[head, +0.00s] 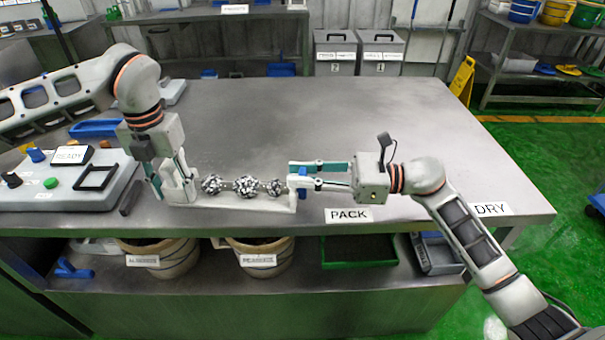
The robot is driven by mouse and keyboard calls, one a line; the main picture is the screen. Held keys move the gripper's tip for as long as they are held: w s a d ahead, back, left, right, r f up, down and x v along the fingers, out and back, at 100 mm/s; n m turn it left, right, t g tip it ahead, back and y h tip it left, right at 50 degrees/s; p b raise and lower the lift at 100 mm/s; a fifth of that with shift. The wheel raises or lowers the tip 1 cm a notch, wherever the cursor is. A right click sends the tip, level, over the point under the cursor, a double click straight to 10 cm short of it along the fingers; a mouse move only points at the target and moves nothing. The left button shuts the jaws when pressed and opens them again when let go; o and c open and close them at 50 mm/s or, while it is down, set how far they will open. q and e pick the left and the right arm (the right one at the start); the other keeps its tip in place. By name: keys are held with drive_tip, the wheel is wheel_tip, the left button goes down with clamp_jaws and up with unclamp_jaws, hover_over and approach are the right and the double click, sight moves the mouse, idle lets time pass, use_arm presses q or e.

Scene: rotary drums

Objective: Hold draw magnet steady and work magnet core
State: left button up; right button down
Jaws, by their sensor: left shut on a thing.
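The draw magnet lies near the front edge of the steel table, with a pale base (240,203) and a white upright block (177,188) at its left end. Several speckled dark-and-white clumps (243,186) sit in a row above the base. A blue piece (302,187) is at the right end; I take it for the magnet core. My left gripper (172,190) points down and is shut on the left block. My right gripper (292,175) reaches in from the right, its fingers apart and level around the blue piece. Their exact contact with it is hard to tell.
A control panel (60,195) with buttons and a READY sign stands at the left. A PACK label (347,215) and a DRY label (490,209) mark the front edge. Bins (160,258) and a green tray (358,252) sit on the shelf below. The table's back and right are clear.

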use_arm(q)
drive_tip(key=shift+s+f, duration=0.2)
drive_tip(key=shift+f, duration=0.25)
use_arm(e)
drive_tip(key=shift+s+d+f, duration=0.1)
drive_tip(key=shift+s+d, duration=0.05)
drive_tip(key=shift+d, duration=1.35)
drive_tip(key=shift+s+d, duration=0.1)
drive_tip(key=shift+d, duration=1.35)
drive_tip(key=c, duration=1.8)
unclamp_jaws()
drive_tip(key=shift+o, duration=0.2)
drive_tip(key=d, duration=0.8)
drive_tip(key=s+d, duration=0.1)
drive_tip(key=d, duration=0.3)
drive_tip(key=shift+s, duration=0.1)
use_arm(q)
drive_tip(key=o, duration=2.1)
drive_tip(key=shift+w, duration=0.1)
drive_tip(key=shift+c, duration=0.2)
drive_tip(key=shift+r, duration=0.15)
